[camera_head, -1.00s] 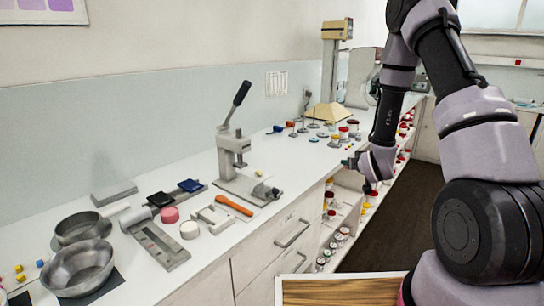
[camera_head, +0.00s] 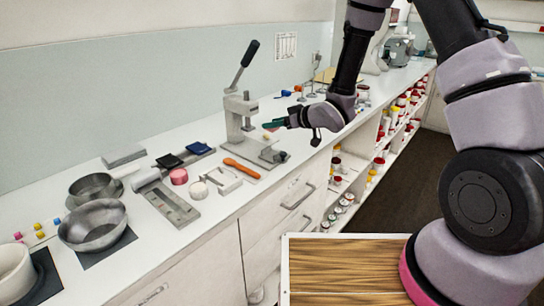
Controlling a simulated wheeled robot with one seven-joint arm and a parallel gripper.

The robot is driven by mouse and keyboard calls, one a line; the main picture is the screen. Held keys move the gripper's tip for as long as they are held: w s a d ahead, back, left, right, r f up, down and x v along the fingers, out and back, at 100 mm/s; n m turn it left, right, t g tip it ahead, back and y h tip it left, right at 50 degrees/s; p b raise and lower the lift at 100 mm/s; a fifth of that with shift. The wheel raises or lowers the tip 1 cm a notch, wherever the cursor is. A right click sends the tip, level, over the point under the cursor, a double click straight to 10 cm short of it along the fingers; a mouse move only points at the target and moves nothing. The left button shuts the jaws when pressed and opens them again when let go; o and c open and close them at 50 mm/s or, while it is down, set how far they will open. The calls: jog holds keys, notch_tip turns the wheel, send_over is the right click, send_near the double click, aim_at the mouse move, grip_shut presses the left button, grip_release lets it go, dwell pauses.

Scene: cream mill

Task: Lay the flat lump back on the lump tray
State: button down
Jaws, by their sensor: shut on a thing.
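My gripper (camera_head: 275,124) is in the air over the bench, just right of the grey lever press (camera_head: 240,112), pointing left. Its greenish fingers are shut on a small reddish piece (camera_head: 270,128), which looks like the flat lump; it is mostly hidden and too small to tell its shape. Several small yellow and pink lumps (camera_head: 40,234) lie at the bench's left end. I cannot clearly make out a lump tray beneath them.
The white bench (camera_head: 150,250) also holds metal bowls (camera_head: 92,226), a grey slide plate (camera_head: 172,205), pink (camera_head: 179,177) and white (camera_head: 199,190) round pieces, and an orange tool (camera_head: 241,167). Shelves of jars (camera_head: 345,205) stand below. A wooden board (camera_head: 340,270) is in front.

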aim_at(267, 150)
jog(key=shift+f, duration=4.8)
jog(key=shift+f, duration=0.25)
jog(key=shift+c, duration=1.5)
grip_release()
